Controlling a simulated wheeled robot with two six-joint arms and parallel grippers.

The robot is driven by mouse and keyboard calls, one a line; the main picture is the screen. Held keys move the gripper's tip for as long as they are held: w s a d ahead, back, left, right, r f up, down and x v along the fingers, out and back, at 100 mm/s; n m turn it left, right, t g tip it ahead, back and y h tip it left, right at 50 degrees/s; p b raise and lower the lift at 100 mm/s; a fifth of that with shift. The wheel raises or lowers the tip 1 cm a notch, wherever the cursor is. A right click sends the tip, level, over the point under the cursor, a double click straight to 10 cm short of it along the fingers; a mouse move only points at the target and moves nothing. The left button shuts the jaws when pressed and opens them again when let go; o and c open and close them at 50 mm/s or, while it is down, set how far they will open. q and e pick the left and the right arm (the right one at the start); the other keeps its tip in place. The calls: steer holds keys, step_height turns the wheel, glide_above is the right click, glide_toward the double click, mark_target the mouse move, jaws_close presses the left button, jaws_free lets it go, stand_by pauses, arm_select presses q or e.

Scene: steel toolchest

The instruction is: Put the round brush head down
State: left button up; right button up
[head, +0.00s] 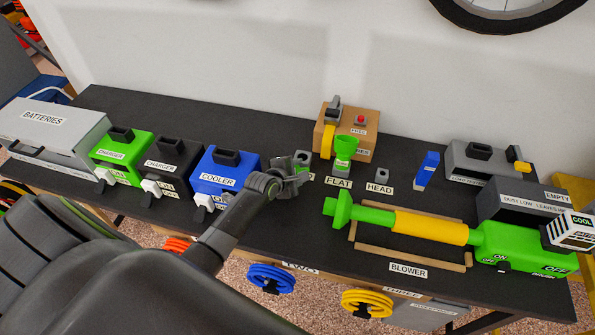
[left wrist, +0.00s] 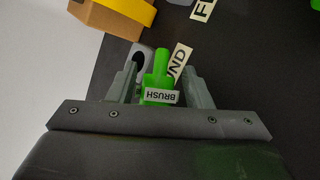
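My right gripper is not in view.
The blue COOLER (head: 224,172) is close on the left. A green and yellow blower (head: 430,227) lies at right front.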

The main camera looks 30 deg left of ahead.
arm_select(q)
steer(key=shift+o, duration=0.5)
steer(key=shift+s+r, duration=0.3)
steer(key=shift+s, duration=0.1)
steer(key=v, duration=1.1)
steer(key=shift+r, duration=0.1)
steer(key=shift+s, duration=0.1)
